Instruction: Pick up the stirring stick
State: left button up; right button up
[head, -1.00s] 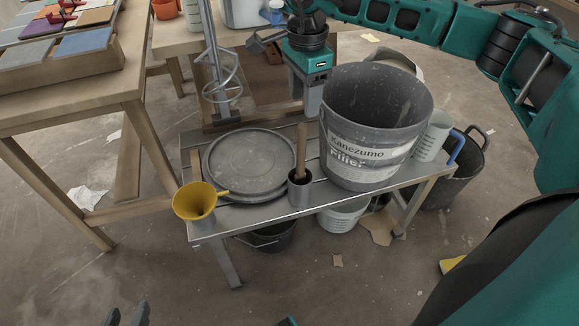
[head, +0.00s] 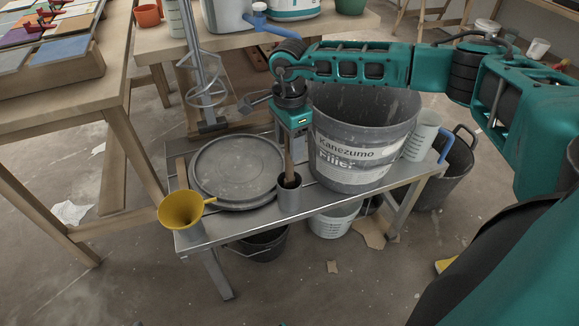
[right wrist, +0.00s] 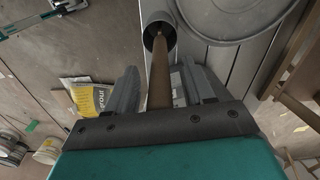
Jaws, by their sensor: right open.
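The stirring stick (head: 288,167) is a brown wooden rod standing in a small grey metal cup (head: 289,198) on the metal bench. My right gripper (head: 297,145) is over the cup at the upper part of the stick, pointing down. In the right wrist view the stick (right wrist: 159,77) lies between the two spread fingers (right wrist: 158,88), with its far end in the cup (right wrist: 157,27). The gripper is open and not shut on the stick; whether a finger touches it, I cannot tell. The stick's top is partly hidden by the gripper. My left gripper is out of view.
A large grey filler bucket (head: 352,177) stands close right of the cup, with a clear measuring jug (head: 422,135) beyond. A round grey lid (head: 238,170) lies left of the cup. A yellow funnel (head: 181,209) sits at the bench's (head: 245,222) left corner.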

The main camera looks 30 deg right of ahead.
grip_shut()
dwell(0.5)
